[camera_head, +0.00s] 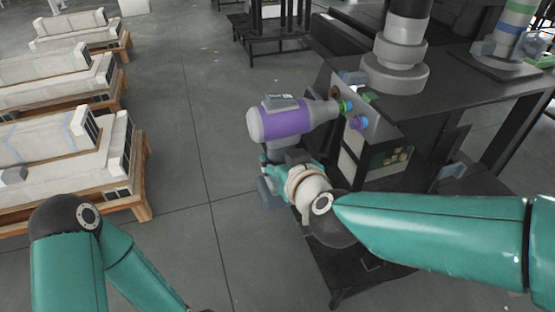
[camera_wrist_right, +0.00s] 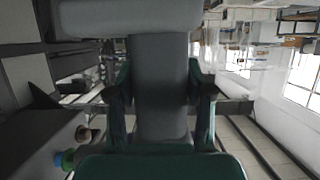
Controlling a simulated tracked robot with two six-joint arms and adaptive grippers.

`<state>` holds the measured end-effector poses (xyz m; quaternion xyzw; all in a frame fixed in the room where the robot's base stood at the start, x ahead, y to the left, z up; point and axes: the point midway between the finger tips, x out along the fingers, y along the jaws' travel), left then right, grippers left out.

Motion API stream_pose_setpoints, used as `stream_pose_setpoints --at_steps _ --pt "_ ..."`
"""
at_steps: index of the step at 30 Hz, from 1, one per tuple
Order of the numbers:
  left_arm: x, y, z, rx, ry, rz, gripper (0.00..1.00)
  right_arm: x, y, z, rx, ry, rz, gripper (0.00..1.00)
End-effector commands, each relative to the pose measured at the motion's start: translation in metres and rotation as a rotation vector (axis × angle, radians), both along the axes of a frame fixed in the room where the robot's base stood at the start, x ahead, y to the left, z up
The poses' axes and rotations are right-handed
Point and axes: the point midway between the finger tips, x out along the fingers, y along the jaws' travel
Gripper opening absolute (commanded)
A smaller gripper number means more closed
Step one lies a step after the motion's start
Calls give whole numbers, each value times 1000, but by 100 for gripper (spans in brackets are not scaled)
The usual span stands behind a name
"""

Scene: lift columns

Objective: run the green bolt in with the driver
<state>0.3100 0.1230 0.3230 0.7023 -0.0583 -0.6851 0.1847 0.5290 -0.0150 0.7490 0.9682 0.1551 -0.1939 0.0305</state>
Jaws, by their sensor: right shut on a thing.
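The driver (camera_head: 283,121), grey with a purple band, lies level with its nose pointing right at the upright plate (camera_head: 380,125). The green bolt (camera_head: 346,106) is on the plate right at the driver's nose; I cannot tell whether they touch. My right gripper (camera_head: 281,158) is shut on the driver's grey handle below the body. In the right wrist view the grey handle (camera_wrist_right: 160,85) stands between the two fingers, and the green bolt (camera_wrist_right: 68,160) shows at lower left. My left arm is at lower left in the head view; its gripper is out of the frame.
A purple-blue bolt (camera_head: 358,123) sits just right of and below the green one, and a brown one (camera_head: 335,92) above it. A dark table with a grey column (camera_head: 395,75) stands behind the plate. Pallets with pale boxes (camera_head: 70,155) stand at left; the floor between is clear.

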Motion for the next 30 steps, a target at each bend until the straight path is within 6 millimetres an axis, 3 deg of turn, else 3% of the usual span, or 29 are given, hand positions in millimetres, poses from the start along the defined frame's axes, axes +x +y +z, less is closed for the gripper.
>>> stream_pose_setpoints --at_steps 30 --pt "0 0 6 0 0 0 40 -1 0 5 1 -7 -2 0"
